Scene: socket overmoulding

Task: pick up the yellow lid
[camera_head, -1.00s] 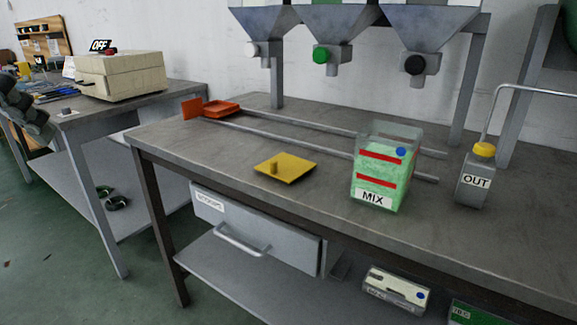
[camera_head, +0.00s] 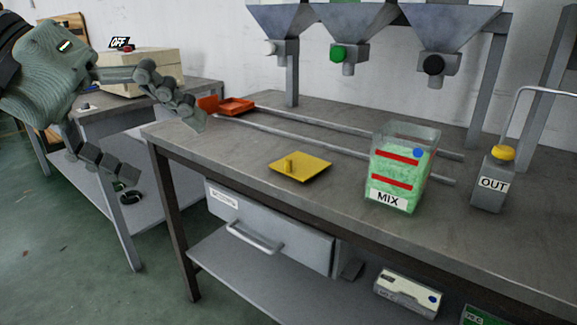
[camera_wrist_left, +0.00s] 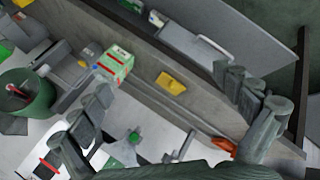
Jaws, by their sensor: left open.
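The yellow lid (camera_head: 300,168) lies flat on the grey workbench, with a small knob on top. It also shows in the left wrist view (camera_wrist_left: 171,83), between my spread fingers and apart from them. My left gripper (camera_head: 150,138) is open and empty at the upper left, near the bench's left end, well to the left of the lid. Its fingers also show in the left wrist view (camera_wrist_left: 165,110). My right gripper is not in view.
A clear MIX container (camera_head: 402,170) with green contents stands right of the lid, and an OUT bottle (camera_head: 492,180) farther right. Two rails (camera_head: 330,143) run behind the lid. An orange tray (camera_head: 236,106) sits at the back left. Hoppers (camera_head: 357,18) hang above.

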